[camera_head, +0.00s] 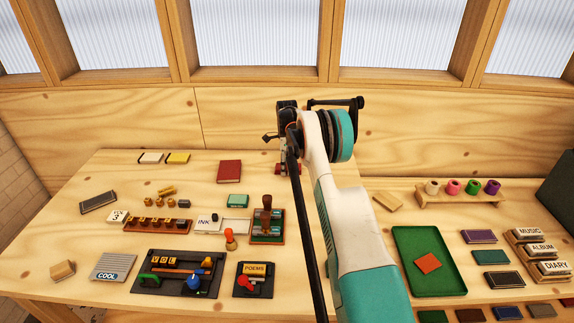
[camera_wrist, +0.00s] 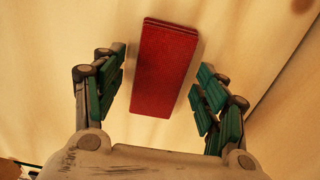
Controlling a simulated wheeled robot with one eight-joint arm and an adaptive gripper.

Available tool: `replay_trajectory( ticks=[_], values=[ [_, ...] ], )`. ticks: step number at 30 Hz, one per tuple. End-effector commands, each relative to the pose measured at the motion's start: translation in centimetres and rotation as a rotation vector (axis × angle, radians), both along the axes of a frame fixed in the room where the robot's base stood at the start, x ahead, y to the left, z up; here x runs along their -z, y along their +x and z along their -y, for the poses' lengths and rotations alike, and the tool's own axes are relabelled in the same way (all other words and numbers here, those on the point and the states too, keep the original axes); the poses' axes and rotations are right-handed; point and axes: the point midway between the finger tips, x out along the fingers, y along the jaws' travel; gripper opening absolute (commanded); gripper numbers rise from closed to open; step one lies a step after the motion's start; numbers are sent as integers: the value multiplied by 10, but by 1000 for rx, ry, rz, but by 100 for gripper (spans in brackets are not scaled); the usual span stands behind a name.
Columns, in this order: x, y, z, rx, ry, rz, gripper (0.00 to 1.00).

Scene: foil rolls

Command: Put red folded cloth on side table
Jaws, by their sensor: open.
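A red folded cloth (camera_wrist: 165,70) lies flat on the pale wooden surface in the wrist view, as a long, slightly tilted rectangle. My gripper (camera_wrist: 160,72) is open, with one green-padded finger on either side of the cloth and a gap on both sides. In the head view my gripper (camera_head: 287,165) is at the back of the table, right of a dark red book-like block (camera_head: 229,171). Only a little red of the cloth (camera_head: 281,169) shows there; my arm hides the rest. I cannot tell which surface is the side table.
Stamps, an ink pad and dark trays crowd the table (camera_head: 80,225) left of my arm. Right of it are a green tray (camera_head: 404,280) with an orange-red square, a rack of coloured rolls (camera_head: 460,197) and labelled blocks. A wooden wall stands close behind.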

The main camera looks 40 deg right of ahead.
Motion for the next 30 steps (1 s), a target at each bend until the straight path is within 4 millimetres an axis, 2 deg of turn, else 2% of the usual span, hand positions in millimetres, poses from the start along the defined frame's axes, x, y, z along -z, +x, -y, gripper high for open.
replay_trajectory(
  ticks=[5,8,15,21,25,30],
  values=[
    [-6,0,0,0,0,0,66],
    [-19,0,0,0,0,0,66],
    [-68,0,0,0,0,0,66],
    [-103,0,0,0,0,0,66],
    [-117,0,0,0,0,0,66],
    [-123,0,0,0,0,0,66]
  ],
)
